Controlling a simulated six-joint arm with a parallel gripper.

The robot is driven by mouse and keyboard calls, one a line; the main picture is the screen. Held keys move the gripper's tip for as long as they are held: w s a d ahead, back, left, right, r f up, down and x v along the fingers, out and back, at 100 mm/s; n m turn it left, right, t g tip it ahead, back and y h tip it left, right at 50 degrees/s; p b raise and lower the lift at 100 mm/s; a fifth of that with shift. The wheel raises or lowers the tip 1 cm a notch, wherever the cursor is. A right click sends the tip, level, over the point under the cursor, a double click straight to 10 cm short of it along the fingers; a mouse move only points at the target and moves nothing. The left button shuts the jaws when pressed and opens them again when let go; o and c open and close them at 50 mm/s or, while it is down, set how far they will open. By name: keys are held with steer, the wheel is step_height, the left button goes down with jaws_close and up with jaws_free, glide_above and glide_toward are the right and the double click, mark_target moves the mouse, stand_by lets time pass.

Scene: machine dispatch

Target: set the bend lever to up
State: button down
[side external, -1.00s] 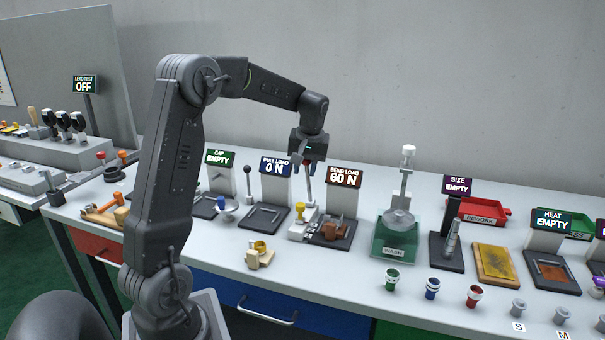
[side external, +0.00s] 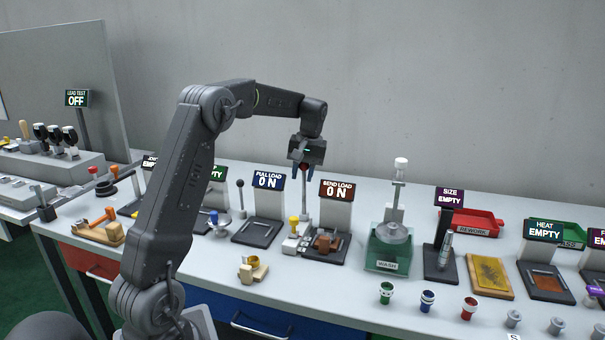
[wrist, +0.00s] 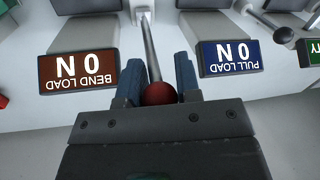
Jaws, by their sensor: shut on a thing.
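The bend lever is a thin metal rod (side external: 304,205) with a dark red ball knob (wrist: 158,93), standing about upright beside the bend load station. My gripper (side external: 304,172) is above the station, pointing down, with its blue fingers on either side of the knob. In the wrist view my gripper (wrist: 157,78) is shut on the red knob, and the rod runs away from it to a pale base (wrist: 143,15). The brown bend load sign (side external: 337,191) reads 0 N. It also shows upside down in the wrist view (wrist: 92,71).
The blue pull load sign (side external: 268,181) stands just left of the lever and reads 0 N. Another lever with a dark knob (side external: 240,183) is farther left. The green wash station (side external: 388,251) is to the right. A small yellow-topped part (side external: 294,221) stands near the lever's foot.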

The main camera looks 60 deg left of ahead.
steer(key=c, duration=0.8)
jaws_free()
steer(key=shift+r, duration=0.15)
steer(key=shift+w+d+r, duration=0.25)
steer(key=shift+w+r, duration=0.05)
steer(key=shift+r, duration=1.95)
steer(key=shift+w+d+r, duration=0.2)
steer(key=shift+w+r, duration=0.15)
steer(key=shift+r, duration=1.85)
steer(key=shift+w+d+r, duration=0.25)
steer(key=shift+w+r, duration=0.05)
steer(key=shift+r, duration=1.95)
